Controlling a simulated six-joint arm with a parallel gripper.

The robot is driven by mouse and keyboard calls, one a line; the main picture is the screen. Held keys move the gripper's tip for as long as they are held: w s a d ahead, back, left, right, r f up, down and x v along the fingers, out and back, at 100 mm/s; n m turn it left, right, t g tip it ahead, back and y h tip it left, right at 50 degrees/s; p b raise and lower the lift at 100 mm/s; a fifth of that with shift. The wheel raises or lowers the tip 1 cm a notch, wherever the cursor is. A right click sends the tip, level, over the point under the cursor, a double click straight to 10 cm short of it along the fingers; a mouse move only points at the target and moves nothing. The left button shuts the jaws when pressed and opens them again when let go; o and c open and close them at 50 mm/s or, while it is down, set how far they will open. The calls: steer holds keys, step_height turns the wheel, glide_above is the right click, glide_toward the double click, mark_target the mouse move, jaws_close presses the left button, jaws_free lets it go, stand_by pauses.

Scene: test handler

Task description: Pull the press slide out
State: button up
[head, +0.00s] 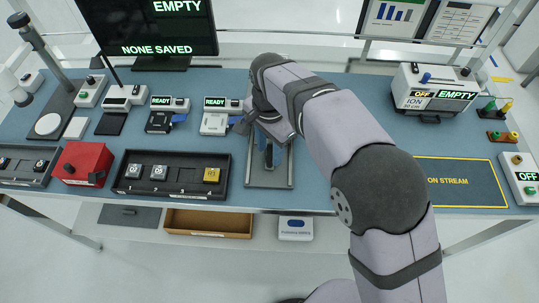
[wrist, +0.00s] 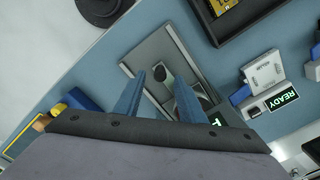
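The press (head: 283,178) is a grey framed unit on the blue table, under my forearm in the head view. In the wrist view its grey frame (wrist: 181,48) lies tilted, with a dark knob (wrist: 160,74) inside it, apparently the slide's handle. My gripper (wrist: 159,76) points down at it, its two blue fingers apart with the knob showing between and beyond the tips. Contact with the knob cannot be told. In the head view my gripper (head: 269,156) is over the press and partly hidden by my arm. My wrist hides the back of the press.
Left of the press is a black tray (head: 190,189) with small blocks. Two READY units (head: 214,122) (head: 159,121) stand behind it. A red box (head: 82,163) is farther left. An ION unit (head: 433,88) stands at the back right.

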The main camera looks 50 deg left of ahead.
mark_target(270, 158)
steer(key=shift+f+p, duration=0.55)
steer(key=shift+f, duration=1.6)
jaws_close()
